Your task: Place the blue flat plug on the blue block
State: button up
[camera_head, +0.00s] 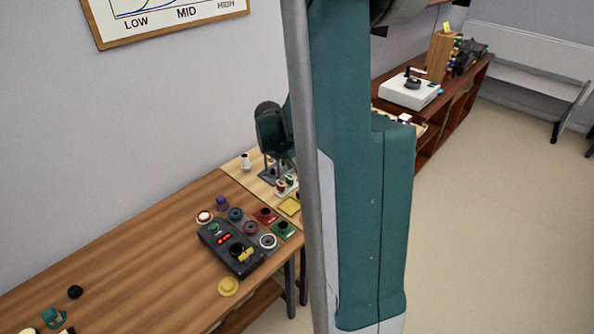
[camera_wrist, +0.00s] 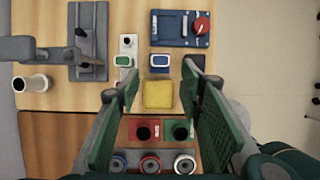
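In the wrist view a flat blue rectangular piece with a pale rim (camera_wrist: 160,60) sits just beyond the yellow square; it looks like the blue flat plug. Dark blue shows around it, which may be the blue block, but I cannot tell where plug and block part. My gripper (camera_wrist: 160,77) is open, with a finger on each side of the yellow square (camera_wrist: 158,94) and nothing held between them. Its height above the table cannot be told. In the head view my arm covers part of this area.
A blue box with a red knob (camera_wrist: 202,25) lies beyond. A green-topped white piece (camera_wrist: 122,61) is at left, near a grey stand (camera_wrist: 92,72) and a white cylinder (camera_wrist: 36,83). Red (camera_wrist: 133,130) and green (camera_wrist: 191,134) holed blocks lie nearer. The wooden table (camera_head: 130,265) is clearer at left.

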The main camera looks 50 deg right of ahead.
dwell(0.8)
jog(key=s+a+r+m+t, duration=0.1)
jog(key=a+r+m, duration=0.25)
jog(key=a, duration=0.35)
jog(key=a+r+m+t+y, duration=0.1)
jog(key=a+r+m+t, duration=0.1)
jog(key=a+r, duration=0.45)
jog(key=s+a+r+m+t, duration=0.1)
jog(key=a+r+m, duration=0.15)
jog(key=a, duration=0.65)
jog(key=s+a+r+m+t+y, duration=0.1)
jog(key=s+a+m, duration=0.4)
jog(key=a, duration=0.5)
jog(key=s+a+r+m+t+y, duration=0.2)
jog(key=s+a+r+m, duration=0.2)
jog(key=s+a, duration=0.4)
jog(key=a+m, duration=0.1)
jog(key=a, duration=0.2)
jog(key=shift+r+y, duration=0.15)
jog(key=shift+y, duration=0.15)
